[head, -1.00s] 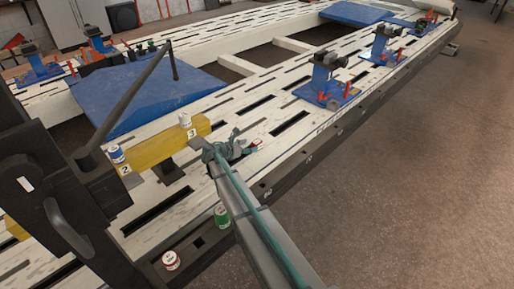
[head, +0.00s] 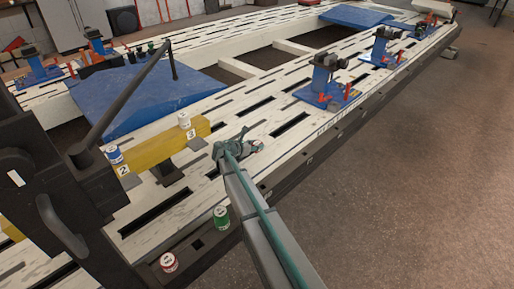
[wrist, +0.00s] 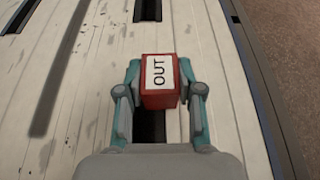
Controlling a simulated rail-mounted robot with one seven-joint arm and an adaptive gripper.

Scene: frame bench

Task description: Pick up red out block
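The red block (wrist: 160,99) has a white label reading OUT on top and shows upright in the wrist view. The fingers of my gripper (wrist: 160,75) stand on its left and right sides, with almost no gap visible. Whether the pads press on it cannot be made out. The gripper hides the rest of the block there.
The slotted white bench (head: 290,145) carries a yellow bar (head: 150,152) to the left and blue clamp stands (head: 325,88) farther back. A green can (head: 221,217) and a red can (head: 169,262) stand near the front edge. Floor lies open to the right.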

